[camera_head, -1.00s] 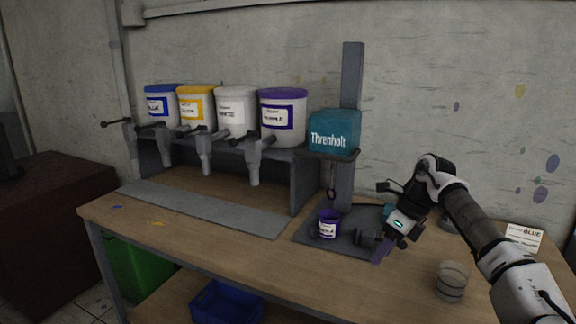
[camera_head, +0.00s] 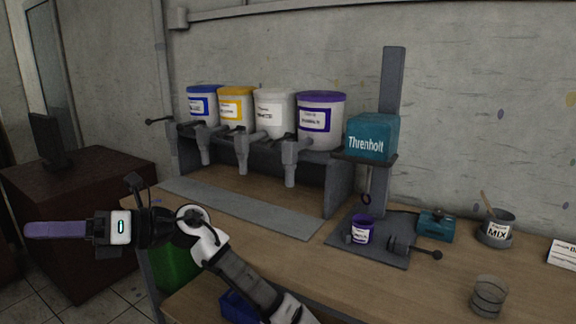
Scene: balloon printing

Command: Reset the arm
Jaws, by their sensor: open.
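My gripper (camera_head: 42,230) is at the left, with its purple fingers pointing left. It is open, seen side-on, with nothing visible between the fingers. My arm reaches up from the bottom of the view and bends left, so the gripper is off the workbench's left end, in front of the dark red cabinet in the picture. It is well apart from the small purple cup (camera_head: 361,232), which stands upright on the dark base plate under the teal Threnholt mixer (camera_head: 372,137).
Blue, yellow, white and purple paint buckets (camera_head: 321,119) stand on a rack over the wooden workbench (camera_head: 420,284). A MIX pot (camera_head: 495,229), a teal box (camera_head: 436,226), a clear container (camera_head: 488,296) and a card (camera_head: 566,253) are at the right. A dark red cabinet (camera_head: 75,185) stands left.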

